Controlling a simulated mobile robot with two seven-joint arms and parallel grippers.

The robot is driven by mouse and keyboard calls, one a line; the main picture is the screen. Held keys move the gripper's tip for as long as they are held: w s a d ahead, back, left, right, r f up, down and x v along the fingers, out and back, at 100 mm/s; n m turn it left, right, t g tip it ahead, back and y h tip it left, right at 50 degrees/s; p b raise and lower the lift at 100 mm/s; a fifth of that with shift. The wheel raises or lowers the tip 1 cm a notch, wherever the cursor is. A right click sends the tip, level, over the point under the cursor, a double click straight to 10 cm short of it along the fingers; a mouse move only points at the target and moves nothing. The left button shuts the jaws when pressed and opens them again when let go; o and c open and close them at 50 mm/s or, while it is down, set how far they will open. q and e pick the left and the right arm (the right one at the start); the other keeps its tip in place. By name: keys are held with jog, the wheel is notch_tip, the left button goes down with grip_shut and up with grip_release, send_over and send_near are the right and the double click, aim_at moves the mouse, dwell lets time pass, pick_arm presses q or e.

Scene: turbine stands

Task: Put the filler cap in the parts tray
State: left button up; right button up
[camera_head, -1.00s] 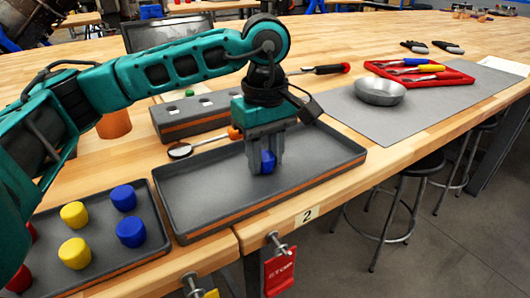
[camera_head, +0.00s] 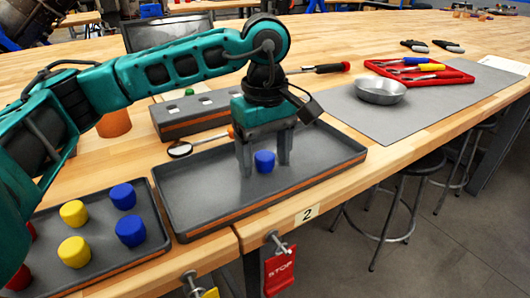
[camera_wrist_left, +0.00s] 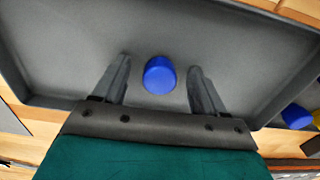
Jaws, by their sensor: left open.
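My left gripper (camera_head: 264,170) is open above the tray, with one finger on each side of the cap. In the left wrist view the blue cap (camera_wrist_left: 160,75) lies between and slightly beyond the open fingertips (camera_wrist_left: 159,66), with a gap on both sides. The right gripper does not show.
A second tray (camera_head: 95,220) at the left holds several red, yellow and blue caps. A grey block with holes (camera_head: 195,113), an inspection mirror (camera_head: 180,149), a metal bowl (camera_head: 380,90) and a red tool tray (camera_head: 440,77) are behind and right.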

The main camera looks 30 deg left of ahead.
aim_at(265, 155)
pick_arm(q)
jog(key=shift+r+p, duration=2.3)
jog(key=shift+r, duration=1.25)
